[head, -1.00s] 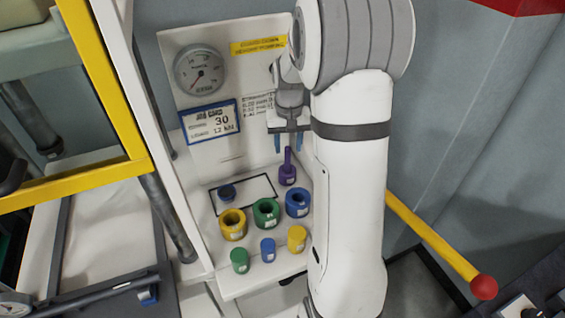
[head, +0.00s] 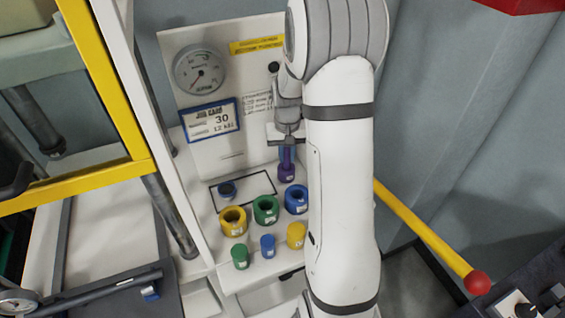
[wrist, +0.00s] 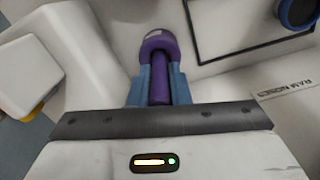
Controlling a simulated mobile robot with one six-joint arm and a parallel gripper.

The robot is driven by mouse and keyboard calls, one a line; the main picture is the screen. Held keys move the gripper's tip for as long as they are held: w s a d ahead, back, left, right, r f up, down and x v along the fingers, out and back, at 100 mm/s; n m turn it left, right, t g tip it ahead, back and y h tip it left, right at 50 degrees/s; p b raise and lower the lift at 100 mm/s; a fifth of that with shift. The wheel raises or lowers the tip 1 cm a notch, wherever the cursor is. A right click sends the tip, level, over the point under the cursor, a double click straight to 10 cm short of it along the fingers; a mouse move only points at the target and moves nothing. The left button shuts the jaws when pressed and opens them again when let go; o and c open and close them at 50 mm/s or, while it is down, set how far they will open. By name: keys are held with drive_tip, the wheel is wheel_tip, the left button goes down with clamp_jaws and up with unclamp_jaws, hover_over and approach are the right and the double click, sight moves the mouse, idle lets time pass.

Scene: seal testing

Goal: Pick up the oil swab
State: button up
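The oil swab, which I take to be the purple piece with an upright handle and a wider round base (head: 286,173), stands at the back of the white bench shelf. In the wrist view the purple swab (wrist: 157,46) lies straight ahead, its handle running back between my two blue fingers. My gripper (head: 287,157) is lowered over it, its fingers close together on either side of the handle. In the wrist view my gripper (wrist: 160,85) shows no clear gap beside the handle, so it looks shut on it. The swab's base appears to rest on the shelf.
Yellow (head: 233,221), green (head: 265,209) and blue (head: 296,199) rings stand just in front. Small green (head: 240,257), blue (head: 268,246) and yellow (head: 296,235) cylinders stand nearer. A dark blue piece (head: 227,189) sits in a black outline. The back panel carries a gauge (head: 201,69).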

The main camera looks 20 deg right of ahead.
clamp_jaws()
wheel_tip(320, 180, up, 13)
drive_tip(key=shift+r, duration=0.1)
drive_tip(key=shift+f+b, duration=0.25)
drive_tip(key=shift+b, duration=0.05)
drive_tip(key=shift+d+r, duration=0.2)
drive_tip(key=shift+d, duration=0.05)
idle(0.7)
drive_tip(key=shift+s, duration=0.15)
